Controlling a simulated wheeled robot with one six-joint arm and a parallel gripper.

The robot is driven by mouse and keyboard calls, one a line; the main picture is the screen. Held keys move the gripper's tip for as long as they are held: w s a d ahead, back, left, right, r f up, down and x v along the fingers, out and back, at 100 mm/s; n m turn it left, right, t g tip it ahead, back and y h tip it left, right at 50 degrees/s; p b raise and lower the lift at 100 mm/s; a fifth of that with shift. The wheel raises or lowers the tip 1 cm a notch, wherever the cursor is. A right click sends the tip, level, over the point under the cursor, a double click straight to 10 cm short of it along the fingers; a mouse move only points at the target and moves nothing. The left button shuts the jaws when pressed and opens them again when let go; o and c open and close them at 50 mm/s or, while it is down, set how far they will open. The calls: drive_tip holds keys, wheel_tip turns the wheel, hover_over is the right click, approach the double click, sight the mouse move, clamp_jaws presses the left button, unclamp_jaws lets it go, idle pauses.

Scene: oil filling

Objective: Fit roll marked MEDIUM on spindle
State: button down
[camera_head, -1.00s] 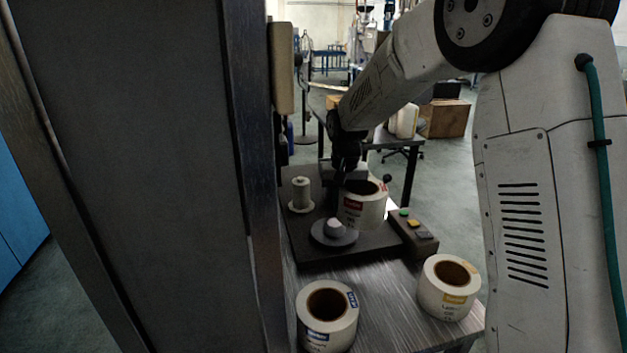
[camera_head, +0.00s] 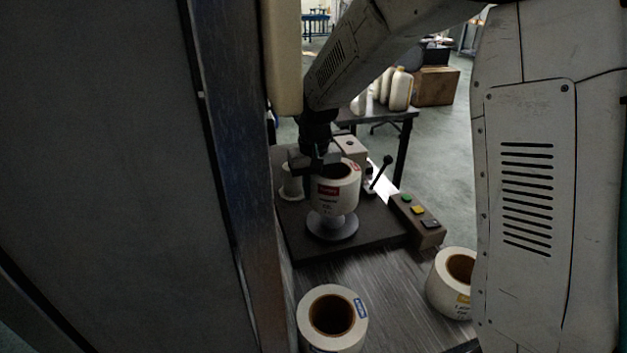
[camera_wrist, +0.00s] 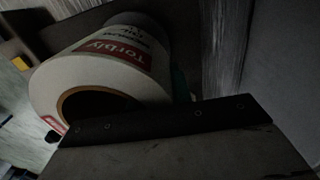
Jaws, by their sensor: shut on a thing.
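A white roll with a red label (camera_head: 336,193) is held by my gripper (camera_head: 318,163) above the round grey spindle base (camera_head: 332,228) on the dark machine plate. The spindle post is hidden, and I cannot tell whether the roll is around it. In the wrist view the red-label roll (camera_wrist: 110,68) shows its brown core and print too blurred to read fully. The dark gripper (camera_wrist: 165,122) crosses in front of it. A roll with a blue label (camera_head: 332,315) and a roll with a yellow label (camera_head: 452,285) stand on the table.
A button box (camera_head: 417,220) sits at the plate's right edge. A black-knobbed lever (camera_head: 381,172) stands behind it. A white spool (camera_head: 291,182) is left of the held roll. A tall dark panel (camera_head: 235,170) bounds the left side.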

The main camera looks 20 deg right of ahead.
drive_tip(key=shift+f, duration=3.25)
drive_tip(key=shift+s, duration=0.15)
drive_tip(key=c, duration=1.2)
unclamp_jaws()
drive_tip(key=shift+d+f, duration=0.1)
drive_tip(key=shift+d, duration=0.1)
drive_tip(key=r, duration=0.8)
drive_tip(key=shift+a, duration=0.2)
